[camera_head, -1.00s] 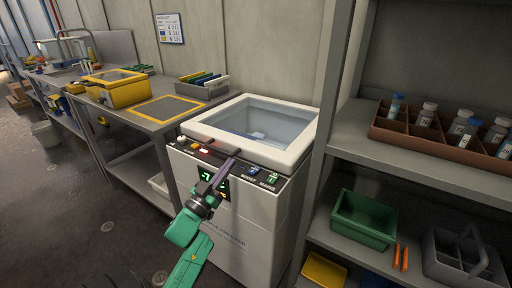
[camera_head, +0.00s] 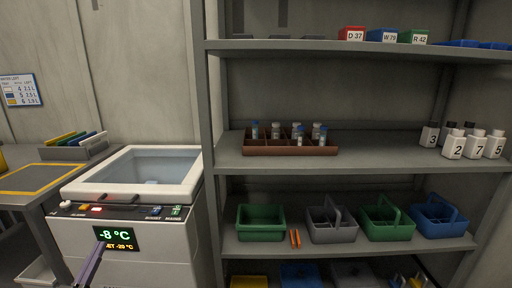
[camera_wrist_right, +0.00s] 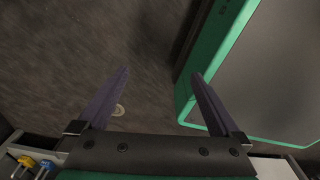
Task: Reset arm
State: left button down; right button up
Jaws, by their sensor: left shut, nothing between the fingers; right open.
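My left gripper (camera_head: 90,266) shows at the lower left of the head view, its fingers together and empty. It is in front of the white chest freezer (camera_head: 72,232), near the display (camera_head: 115,239) that reads -8 °C with a smaller -20 °C line below. I cannot tell whether it touches the panel. The freezer's lid with a clear window is down. My right gripper (camera_wrist_right: 158,85) is open and empty in the right wrist view, over the dark floor.
A grey shelf unit (camera_head: 375,163) stands right of the freezer. It bears a brown vial rack (camera_head: 290,151), white numbered bottles (camera_head: 453,147), a green bin (camera_head: 260,225) and several carriers. A yellow-marked bench (camera_head: 32,180) is at left. A green-edged grey surface (camera_wrist_right: 270,80) lies beside my right gripper.

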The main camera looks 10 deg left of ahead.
pick_arm(q)
jog(key=s+d+f+g+p, duration=0.1)
jog(key=d+f+g+p, duration=0.15)
jog(key=f, duration=0.75)
jog(key=s+d+f+g+p, duration=0.1)
jog(key=f+g, duration=0.3)
jog(key=f, duration=0.5)
jog(key=s+d+f+g+p, duration=0.1)
jog(key=d+f+g+p, duration=0.15)
jog(key=f, duration=0.75)
jog(key=s+d+f+g+h+p, duration=0.2)
jog(key=s+d+f+g, duration=0.3)
jog(key=s+f, duration=0.45)
jog(key=s+d+f+m+g+p, duration=0.1)
jog(key=s+d+f+m+g, duration=0.1)
jog(key=s, duration=0.8)
jog(key=s+d+f+m+g+p, duration=0.1)
jog(key=s+d+f+g, duration=0.3)
jog(key=s, duration=0.6)
notch_tip(320, 180, down, 2)
jog(key=shift+s+f+m+g+p, duration=0.1)
jog(key=shift+s+m+g+p, duration=0.15)
jog(key=shift+m+g+p, duration=0.2)
pick_arm(e)
notch_tip(320, 180, up, 11)
jog(key=w, duration=0.1)
